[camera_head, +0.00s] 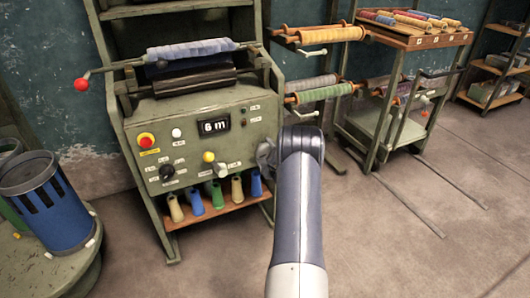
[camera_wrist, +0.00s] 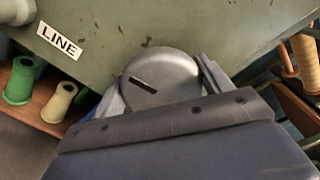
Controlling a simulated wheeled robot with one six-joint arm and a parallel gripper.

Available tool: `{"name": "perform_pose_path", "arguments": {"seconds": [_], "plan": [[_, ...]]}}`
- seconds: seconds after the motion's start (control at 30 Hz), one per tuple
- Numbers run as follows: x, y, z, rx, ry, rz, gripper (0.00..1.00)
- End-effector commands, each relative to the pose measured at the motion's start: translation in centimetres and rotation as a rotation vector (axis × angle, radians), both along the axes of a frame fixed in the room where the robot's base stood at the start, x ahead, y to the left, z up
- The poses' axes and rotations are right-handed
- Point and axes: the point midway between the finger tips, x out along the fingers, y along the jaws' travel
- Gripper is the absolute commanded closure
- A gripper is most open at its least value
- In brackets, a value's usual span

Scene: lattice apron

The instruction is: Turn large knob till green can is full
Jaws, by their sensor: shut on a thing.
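A large round grey knob (camera_wrist: 158,78) with a dark slot mark sits on the green machine panel in the wrist view. My gripper (camera_wrist: 163,92) is shut on it, with one finger on each side. In the head view my gripper (camera_head: 266,155) is at the panel's right edge, partly hidden by my arm. A green can (camera_head: 12,218) shows in part at the far left edge, behind a blue slotted can (camera_head: 52,212). Its contents are hidden.
Several coloured spools stand on a shelf (camera_head: 183,218) below. Racks stand at the right; the floor in front is clear.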

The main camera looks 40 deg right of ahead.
Motion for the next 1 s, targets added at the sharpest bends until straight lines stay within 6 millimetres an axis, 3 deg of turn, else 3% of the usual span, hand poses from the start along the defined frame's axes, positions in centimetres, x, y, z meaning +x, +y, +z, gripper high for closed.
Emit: {"name": "perform_pose_path", "arguments": {"seconds": [0.5,0.53,0.77,1.0], "plan": [[-0.04,-0.09,-0.05,0.020,-0.005,-0.002,0.49],[-0.05,-0.09,-0.05,0.020,-0.005,-0.002,0.24],[-0.03,-0.05,-0.03,0.020,-0.004,-0.001,0.06],[-0.04,-0.02,-0.01,0.020,-0.004,-0.001,0.04]]}}
